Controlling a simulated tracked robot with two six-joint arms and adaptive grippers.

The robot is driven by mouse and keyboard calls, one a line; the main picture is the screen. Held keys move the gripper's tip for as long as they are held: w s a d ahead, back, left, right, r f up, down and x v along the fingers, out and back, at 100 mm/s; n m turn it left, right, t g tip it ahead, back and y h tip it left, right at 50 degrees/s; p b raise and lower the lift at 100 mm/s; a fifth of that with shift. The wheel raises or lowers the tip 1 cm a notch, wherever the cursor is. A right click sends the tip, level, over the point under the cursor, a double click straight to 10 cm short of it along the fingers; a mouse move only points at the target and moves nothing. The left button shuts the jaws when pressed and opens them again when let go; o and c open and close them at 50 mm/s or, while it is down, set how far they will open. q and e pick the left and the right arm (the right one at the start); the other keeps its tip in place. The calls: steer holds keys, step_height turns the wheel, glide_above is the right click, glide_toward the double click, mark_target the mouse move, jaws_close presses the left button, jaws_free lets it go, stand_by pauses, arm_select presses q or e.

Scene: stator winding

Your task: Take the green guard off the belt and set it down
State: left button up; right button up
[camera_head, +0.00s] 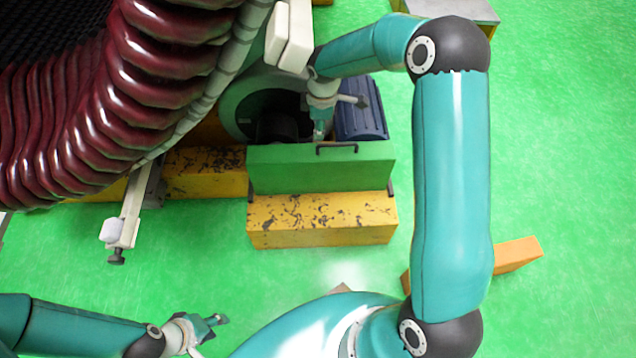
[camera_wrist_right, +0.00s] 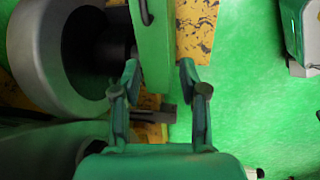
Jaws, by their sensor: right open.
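The green guard (camera_head: 320,170) sits over the yellow, scuffed base and has a black handle (camera_head: 337,149) on its top edge. It also shows in the right wrist view (camera_wrist_right: 154,60) as an upright green plate. My right gripper (camera_head: 320,133) is just behind the guard's top edge. In the right wrist view its fingers (camera_wrist_right: 160,74) are open, one on each side of the guard's near end; I cannot tell whether they touch it. The belt is hidden. My left gripper (camera_head: 217,322) is low at the left, far from the guard; its jaw opening is unclear.
A blue motor (camera_head: 365,112) and a grey round housing (camera_head: 236,100) stand behind the guard. Red ribbed coils (camera_head: 110,80) fill the upper left. The green floor (camera_head: 560,150) is clear at the right, apart from an orange block (camera_head: 517,254).

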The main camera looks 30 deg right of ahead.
steer(key=d, duration=0.2)
steer(key=b, duration=0.3)
glide_toward(323, 144)
steer(key=shift+h, duration=0.3)
steer(key=x, duration=0.3)
steer(key=a+x, duration=0.1)
steer(key=x, duration=0.1)
steer(key=shift+d+f, duration=0.1)
steer(key=shift+f, duration=0.3)
steer(key=shift+d+b+x, duration=0.2)
steer(key=shift+b+x, duration=0.35)
steer(key=shift+x, duration=2.1)
arm_select(q)
step_height(323, 144, down, 5)
arm_select(e)
steer(key=shift+w+r, duration=0.1)
steer(key=shift+w, duration=0.05)
steer(key=shift+c, duration=0.2)
